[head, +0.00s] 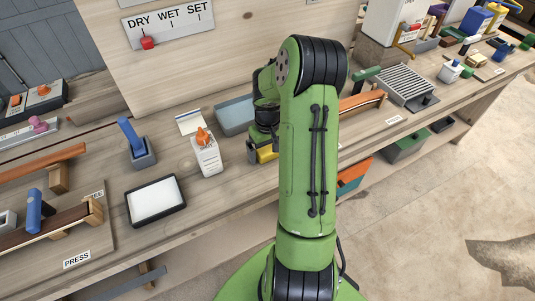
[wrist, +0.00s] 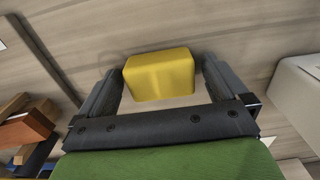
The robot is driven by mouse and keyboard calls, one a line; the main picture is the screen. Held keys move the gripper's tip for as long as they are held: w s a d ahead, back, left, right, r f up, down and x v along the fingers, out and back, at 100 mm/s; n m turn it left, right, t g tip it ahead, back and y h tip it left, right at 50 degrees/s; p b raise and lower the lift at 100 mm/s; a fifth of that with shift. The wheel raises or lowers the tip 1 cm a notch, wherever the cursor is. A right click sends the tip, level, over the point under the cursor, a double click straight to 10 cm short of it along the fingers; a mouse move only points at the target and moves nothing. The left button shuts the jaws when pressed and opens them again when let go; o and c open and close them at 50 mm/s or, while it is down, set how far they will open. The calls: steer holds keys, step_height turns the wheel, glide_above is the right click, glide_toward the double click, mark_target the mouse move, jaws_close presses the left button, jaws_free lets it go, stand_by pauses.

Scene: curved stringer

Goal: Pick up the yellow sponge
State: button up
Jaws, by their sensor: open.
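The yellow sponge (wrist: 160,76) is a small block with rounded edges, lying on the wooden bench in the wrist view. My gripper (wrist: 158,75) is open, with one dark finger on each side of the sponge. In the head view only a bit of the sponge (head: 267,154) shows, beside my gripper, and my green arm hides the rest.
On the wooden bench (head: 95,195), left of my arm, stand a white bottle with an orange cap (head: 206,155), a white pad in a black tray (head: 155,200) and a blue-handled tool (head: 134,140). A blue-grey tray (head: 234,116) lies behind. A metal rack (head: 405,85) stands to the right.

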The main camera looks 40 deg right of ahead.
steer(key=shift+r, duration=0.1)
steer(key=c, duration=1)
